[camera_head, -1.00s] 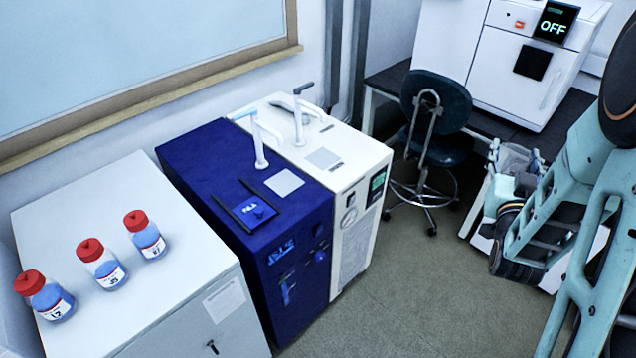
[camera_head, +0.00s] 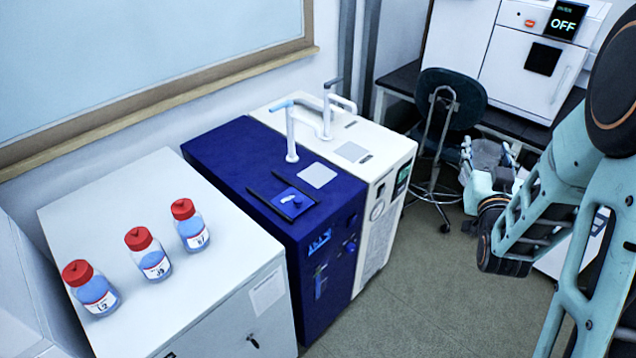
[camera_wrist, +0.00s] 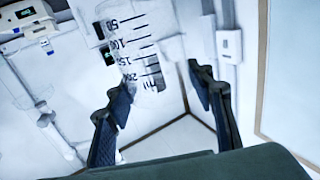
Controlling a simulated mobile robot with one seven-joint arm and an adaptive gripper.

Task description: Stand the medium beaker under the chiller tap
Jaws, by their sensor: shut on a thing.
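My gripper (camera_head: 489,160) is at the right in the head view, in front of the chair. It is shut on a clear beaker (camera_head: 486,153). In the wrist view the beaker (camera_wrist: 140,48) shows black volume marks between the two dark fingers of my gripper (camera_wrist: 158,82). A blue unit (camera_head: 225,155) carries a white tap with a light-blue lever (camera_head: 291,135). A white unit (camera_head: 385,145) beside it carries a white tap with a dark lever (camera_head: 328,112). I cannot tell from labels which is the chiller. The beaker is well to the right of both taps.
Each unit has a pale square pad on top, on the blue unit (camera_head: 317,175) and the white unit (camera_head: 352,152). Three red-capped bottles (camera_head: 155,262) stand on a white cabinet (camera_head: 215,285). A dark chair (camera_head: 452,100) stands behind my gripper. Open floor (camera_head: 400,290) lies before the units.

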